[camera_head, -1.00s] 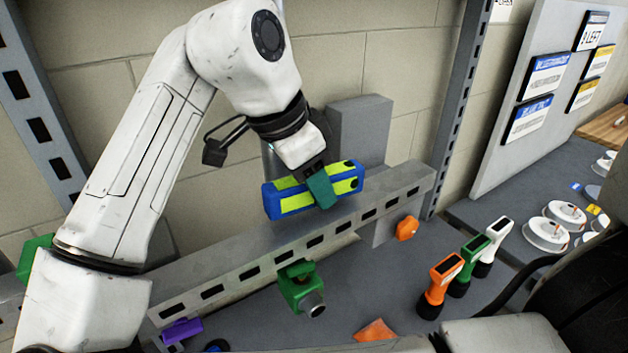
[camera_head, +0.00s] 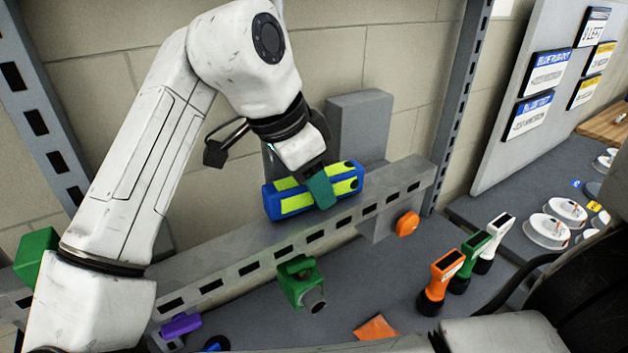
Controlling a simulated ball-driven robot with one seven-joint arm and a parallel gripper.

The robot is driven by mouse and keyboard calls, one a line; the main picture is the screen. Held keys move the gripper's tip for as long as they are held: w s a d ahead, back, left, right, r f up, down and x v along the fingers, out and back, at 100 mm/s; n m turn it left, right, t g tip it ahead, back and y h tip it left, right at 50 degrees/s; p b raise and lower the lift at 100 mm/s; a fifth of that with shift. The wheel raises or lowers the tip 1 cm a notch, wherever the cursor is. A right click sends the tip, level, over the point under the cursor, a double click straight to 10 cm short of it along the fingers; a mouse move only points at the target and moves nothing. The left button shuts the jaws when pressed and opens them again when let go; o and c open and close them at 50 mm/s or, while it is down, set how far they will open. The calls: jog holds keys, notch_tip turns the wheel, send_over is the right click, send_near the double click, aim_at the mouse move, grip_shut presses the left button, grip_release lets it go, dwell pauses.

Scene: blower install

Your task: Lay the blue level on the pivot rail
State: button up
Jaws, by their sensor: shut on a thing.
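The blue level (camera_head: 290,204) is a blue bar with yellow-green faces, in the middle of the head view. My gripper (camera_head: 321,191) is shut on it near its right half, with a green-teal finger across its front. The level lies lengthwise along the grey slotted pivot rail (camera_head: 235,262), at the rail's top edge. I cannot tell whether its underside touches the rail or hovers just above it. The rail slants from lower left to upper right. The far finger is hidden behind the level.
A green clamp-like part (camera_head: 301,284) hangs at the rail's front, and an orange knob (camera_head: 407,224) sits to the right. A grey block (camera_head: 360,125) stands behind. Orange (camera_head: 438,277), green (camera_head: 470,258) and white (camera_head: 494,240) handheld tools stand at right. A green block (camera_head: 36,255) is at left.

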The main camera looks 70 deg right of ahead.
jog(key=shift+f, duration=0.15)
jog(key=o, duration=1.2)
jog(key=shift+r+p, duration=3.45)
jog(key=shift+r, duration=0.6)
jog(key=shift+s+f, duration=0.1)
